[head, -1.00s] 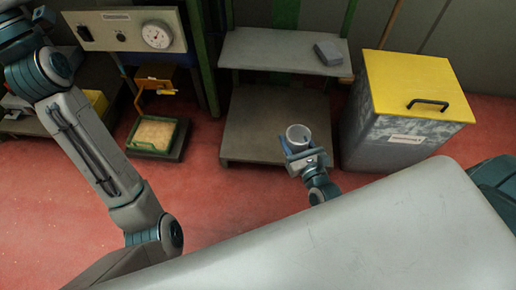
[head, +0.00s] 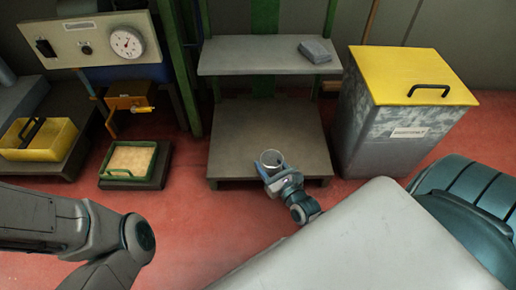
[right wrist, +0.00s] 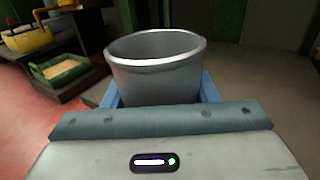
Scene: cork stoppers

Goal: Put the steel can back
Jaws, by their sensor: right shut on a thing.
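The steel can (head: 271,158) is a grey, open-topped metal cup. My right gripper (head: 274,176) is shut on it and holds it upright over the front part of the low dark platform (head: 235,125). I cannot tell whether the can touches the platform. In the right wrist view the can (right wrist: 155,75) fills the middle, with the blue fingers (right wrist: 208,90) on either side of it, and its rim faces up. My left arm shows at the lower left of the head view, but its gripper is out of the picture.
A grey shelf (head: 240,57) above the platform holds a grey block (head: 315,51). A yellow-lidded bin (head: 400,120) stands to the right. At left are a green-rimmed tray (head: 130,160), a yellow box (head: 38,140) and a panel with a gauge (head: 127,43). Red floor lies open in front.

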